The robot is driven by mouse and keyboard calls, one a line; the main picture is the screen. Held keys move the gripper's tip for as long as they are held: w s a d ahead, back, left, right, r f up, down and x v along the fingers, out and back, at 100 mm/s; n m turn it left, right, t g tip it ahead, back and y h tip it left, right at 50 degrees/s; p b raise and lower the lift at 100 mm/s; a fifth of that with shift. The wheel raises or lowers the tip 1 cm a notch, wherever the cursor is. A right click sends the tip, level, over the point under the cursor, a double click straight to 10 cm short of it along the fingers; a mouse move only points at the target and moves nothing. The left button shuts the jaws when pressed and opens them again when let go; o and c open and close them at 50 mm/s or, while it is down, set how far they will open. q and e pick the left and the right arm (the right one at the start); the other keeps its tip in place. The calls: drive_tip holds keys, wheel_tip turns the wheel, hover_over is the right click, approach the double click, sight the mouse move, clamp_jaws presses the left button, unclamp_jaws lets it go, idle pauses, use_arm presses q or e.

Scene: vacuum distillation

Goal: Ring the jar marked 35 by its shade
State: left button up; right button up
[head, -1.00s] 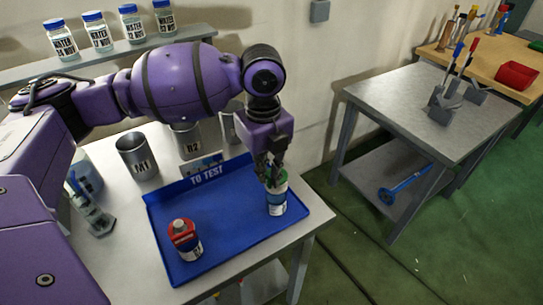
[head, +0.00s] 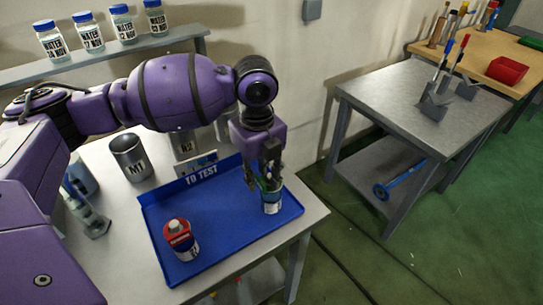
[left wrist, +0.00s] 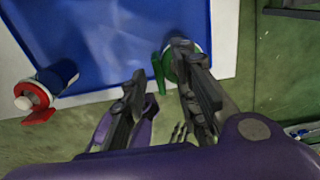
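A jar with a white label and green at its top (head: 272,206) stands near the right edge of the blue tray (head: 225,236). Its label number is too small to read. In the left wrist view its green top (left wrist: 172,66) shows partly behind one finger, with a green tab sticking out beside it. My left gripper (head: 266,182) is low over this jar; in the left wrist view its fingers (left wrist: 160,68) are apart, and I see nothing clamped between them. A second jar with a red top (head: 180,235) stands front left in the tray; a red tab shows at its neck (left wrist: 38,115).
The tray, marked TO TEST, lies on a metal table (head: 120,215). Behind it stand a can marked M1 (head: 130,160) and another can (head: 185,143). Water bottles (head: 88,32) line a shelf. A grey table (head: 400,90) stands apart at the right.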

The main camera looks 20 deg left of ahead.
use_arm(q)
wheel_tip(320, 180, up, 12)
idle(0.6)
drive_tip(key=shift+s, duration=0.1)
